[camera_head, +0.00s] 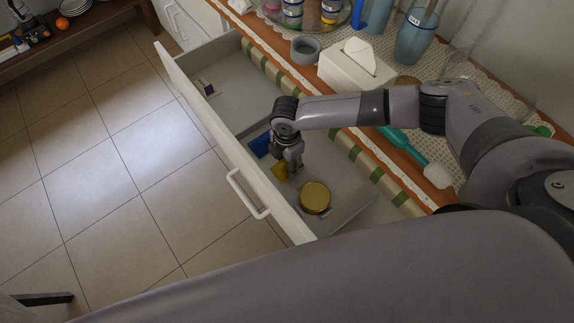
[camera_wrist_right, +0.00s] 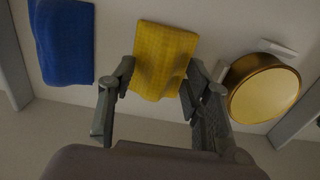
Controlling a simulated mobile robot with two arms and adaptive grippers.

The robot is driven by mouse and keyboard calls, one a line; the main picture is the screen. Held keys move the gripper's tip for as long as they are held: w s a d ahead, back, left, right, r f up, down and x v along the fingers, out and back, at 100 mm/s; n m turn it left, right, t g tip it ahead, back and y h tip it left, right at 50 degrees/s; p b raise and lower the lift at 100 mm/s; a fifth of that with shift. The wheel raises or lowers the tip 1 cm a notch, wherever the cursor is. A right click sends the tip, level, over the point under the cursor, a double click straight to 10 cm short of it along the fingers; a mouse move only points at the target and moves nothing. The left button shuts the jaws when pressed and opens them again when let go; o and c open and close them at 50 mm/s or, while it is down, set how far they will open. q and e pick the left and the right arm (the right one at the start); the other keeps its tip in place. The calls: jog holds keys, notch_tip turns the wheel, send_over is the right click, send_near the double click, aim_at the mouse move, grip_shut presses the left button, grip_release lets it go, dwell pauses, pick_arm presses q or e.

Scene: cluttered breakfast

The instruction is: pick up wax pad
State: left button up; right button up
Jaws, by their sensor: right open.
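A yellow pad (camera_wrist_right: 166,55), which looks like the wax pad, lies in the open drawer; in the head view it (camera_head: 279,174) is partly hidden by my right gripper (camera_head: 291,165). In the right wrist view my right gripper (camera_wrist_right: 160,82) is open, with one finger at each side of the pad's near part. I cannot tell whether the fingers touch it. A blue pad (camera_wrist_right: 63,42) lies to its left in the wrist view and also shows in the head view (camera_head: 261,146). My left gripper is not in view.
A round gold-lidded tin (camera_head: 315,198) stands in the drawer near the yellow pad and beside the right finger in the wrist view (camera_wrist_right: 262,90). The drawer front (camera_head: 225,140) and a divider bound the space. A tissue box (camera_head: 352,66) and teal brush (camera_head: 405,145) are on the counter.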

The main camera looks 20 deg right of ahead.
jog(key=shift+c, duration=0.2)
grip_shut()
pick_arm(q)
jog(key=shift+w+d, duration=0.1)
jog(key=shift+w, duration=0.2)
pick_arm(e)
jog(key=shift+r, duration=0.1)
pick_arm(q)
jog(key=shift+r+p, duration=0.55)
pick_arm(e)
notch_tip(320, 180, up, 20)
